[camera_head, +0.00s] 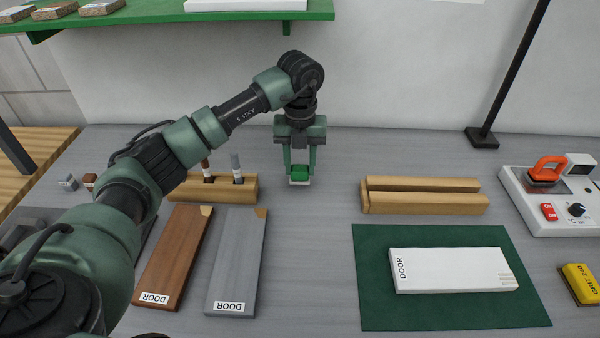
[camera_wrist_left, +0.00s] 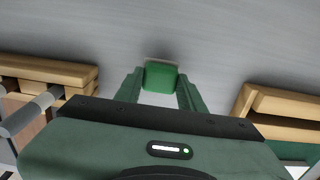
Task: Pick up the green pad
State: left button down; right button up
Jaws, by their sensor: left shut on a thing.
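The green pad (camera_head: 300,174) is a small block with a pale underside, seen in the head view near the middle of the table. My left gripper (camera_head: 300,170) points down and is shut on it, one finger on each side. In the left wrist view the green pad (camera_wrist_left: 161,77) shows between the two fingertips of my left gripper (camera_wrist_left: 161,85). Whether the pad touches the table or is just above it, I cannot tell. My right gripper is not in view.
A wooden holder with brushes (camera_head: 213,188) stands left of the gripper, a wooden rack (camera_head: 425,196) to the right. Brown (camera_head: 172,258) and grey (camera_head: 236,262) boards lie front left. A white board (camera_head: 453,270) lies on a green mat (camera_head: 375,300). A sander station (camera_head: 555,205) and yellow block (camera_head: 580,283) are far right.

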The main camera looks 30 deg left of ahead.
pick_arm(q)
jog(key=s+d+b, duration=0.1)
jog(key=s+d, duration=0.1)
jog(key=s, duration=0.3)
jog(key=s+d+b, duration=0.1)
jog(key=s+d, duration=0.1)
jog(key=s, duration=0.2)
jog(key=s+d+r+b, duration=0.1)
jog(key=s+d, duration=0.2)
jog(key=s, duration=0.2)
jog(key=shift+s+r+b, duration=0.1)
jog(key=shift+s+b, duration=0.2)
jog(key=shift+s+d, duration=0.4)
jog(key=shift+s, duration=0.4)
jog(key=c, duration=1.5)
grip_release()
jog(key=c, duration=0.5)
jog(key=shift+c, duration=0.2)
